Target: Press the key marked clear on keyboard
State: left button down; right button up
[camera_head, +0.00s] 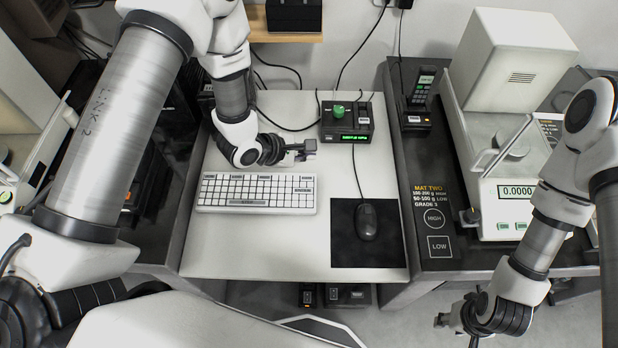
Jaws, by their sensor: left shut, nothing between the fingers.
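The white keyboard (208,204) lies flat on the white table, left of its middle. Its key labels are too small to read, so I cannot tell which key is marked clear. My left gripper (306,151) reaches in from the left, just behind the keyboard's back right corner. It is shut and empty, and looks raised above the table. I cannot tell its exact height; no contact with a key shows. My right gripper (462,326) hangs at the lower right, in front of the right table and away from the keyboard. Its fingers are too unclear to tell whether they are open.
A black box (356,135) with a green knob and lit display stands behind the keyboard to the right. A mouse (366,222) lies on a black mat (345,250). The right table holds a balance (515,207) and a handset (420,88). White table space lies before the keyboard.

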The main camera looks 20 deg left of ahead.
aim_at(305, 179)
pick_arm(q)
notch_tip(305, 179, down, 7)
jog(key=b, duration=0.5)
jog(key=shift+s+a+b, duration=0.1)
jog(key=shift+a+b, duration=0.05)
jog(key=shift+b, duration=0.2)
jog(key=shift+f, duration=0.25)
jog(key=shift+f, duration=0.1)
dwell(0.5)
jog(key=shift+f, duration=0.35)
jog(key=shift+f, duration=0.35)
dwell(0.4)
jog(key=shift+r, duration=0.15)
jog(key=shift+s+r+p, duration=0.1)
jog(key=shift+r+p, duration=0.55)
jog(key=shift+r, duration=0.05)
